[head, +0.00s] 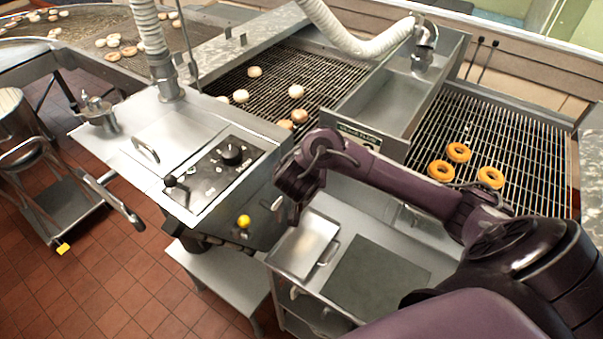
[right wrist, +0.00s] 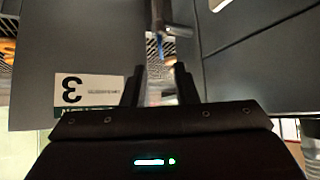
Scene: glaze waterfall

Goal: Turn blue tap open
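In the right wrist view a metal pipe or valve piece with a narrow blue part, which looks like the blue tap (right wrist: 159,45), shows beyond the gap between my fingers. My right gripper (right wrist: 159,82) is open, its two dark fingers apart with nothing between them. In the head view my right gripper (head: 293,208) hangs beside the front of the steel control cabinet (head: 262,185). The blue tap does not show in the head view; my arm may hide it. My left gripper is not in view.
A steel glaze trough (head: 405,95) stands behind my right arm. Orange ring doughnuts (head: 459,152) lie on the right wire rack (head: 530,150). A metal pan (head: 305,245) sits on the low counter below my gripper. A yellow button (head: 244,221) is on the cabinet front.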

